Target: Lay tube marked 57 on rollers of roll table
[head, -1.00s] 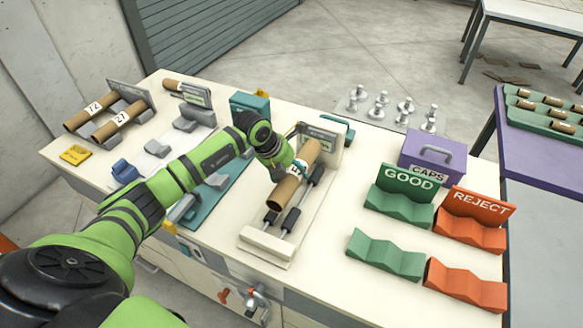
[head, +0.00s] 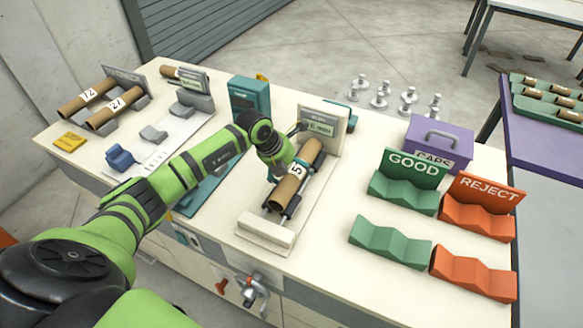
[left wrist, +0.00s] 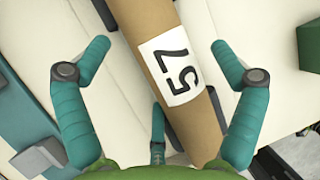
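The brown cardboard tube marked 57 (head: 313,153) lies along the rollers (head: 290,208) of the white roll table (head: 262,234). Its white label also shows on the tube in the left wrist view (left wrist: 171,72). My left gripper (head: 289,172) is at the tube's middle. In the left wrist view, the teal fingers of this gripper (left wrist: 160,52) are spread on both sides of the tube, with gaps between them and it. The tube's contact with the rollers is mostly hidden. My right gripper is not in view.
A display box (head: 322,125) stands at the roll table's far end. Tubes marked 72 (head: 82,99) and 27 (head: 117,114) rest on a rack at left. The green GOOD rack (head: 402,190) and orange REJECT rack (head: 477,216) stand at right, beside a purple caps box (head: 440,140).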

